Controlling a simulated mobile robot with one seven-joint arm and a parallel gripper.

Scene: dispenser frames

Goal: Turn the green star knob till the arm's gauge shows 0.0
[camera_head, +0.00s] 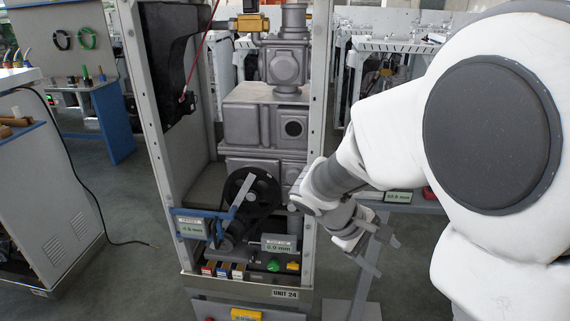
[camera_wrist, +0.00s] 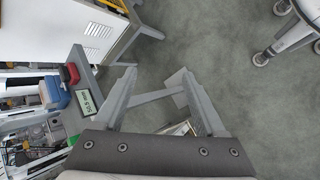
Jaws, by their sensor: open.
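A green knob (camera_head: 273,265) sits low in the dispenser frame, beside a yellow-and-red part; its star shape is too small to make out. A blue-framed gauge (camera_head: 192,228) stands at the left of the black wheel (camera_head: 250,194); it seems to read about -1.5 mm, but the digits are small. A second display (camera_head: 279,246) above the knob seems to read 0.0 mm. My gripper (camera_head: 383,257) is open and empty, outside the frame to the right of the knob. Its spread fingers (camera_wrist: 158,75) show over the floor in the wrist view; the green knob is not seen there.
The frame's right post (camera_head: 315,100) stands between my gripper and the knob. Another display (camera_head: 398,197) sits on a bench behind my gripper; it shows in the wrist view (camera_wrist: 85,102) near a red part (camera_wrist: 70,73).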

